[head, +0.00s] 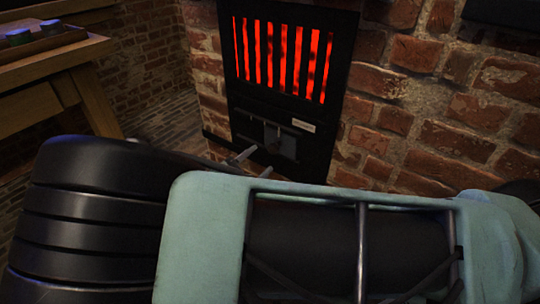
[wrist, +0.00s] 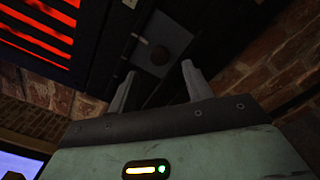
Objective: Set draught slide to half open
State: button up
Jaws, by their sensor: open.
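The draught slide (head: 279,140) is a dark grey plate with a small knob, low on the black stove front under the glowing grate. In the wrist view the slide plate (wrist: 165,32) shows with its round dark knob (wrist: 160,56). My gripper (head: 254,165) is open, its two pale fingers pointing at the stove just below and left of the slide. In the wrist view my gripper (wrist: 158,68) has the knob ahead of the gap between its fingertips; nothing is held. I cannot tell whether a fingertip touches anything, nor how far the slide is open.
The red glowing grate (head: 283,55) is above the slide. A pale label (head: 303,125) is at the slide's upper right. Brick wall (head: 430,120) flanks the stove. A wooden table (head: 50,75) with a tray of jars (head: 45,38) stands at the left.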

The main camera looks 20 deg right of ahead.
aim_at(270, 151)
jog(key=b+x, duration=0.1)
jog(key=x, duration=0.5)
jog(key=shift+c, duration=0.3)
grip_shut()
jog(key=w+a, duration=0.2)
jog(key=w, duration=0.1)
jog(key=shift+w+a, duration=0.3)
jog(key=shift+w, duration=0.05)
jog(key=shift+o, duration=0.3)
grip_release()
jog(key=shift+p, duration=0.3)
jog(key=p+v, duration=0.4)
jog(key=v, duration=1.3)
jog(key=shift+s+a, duration=0.15)
jog(key=shift+s, duration=0.05)
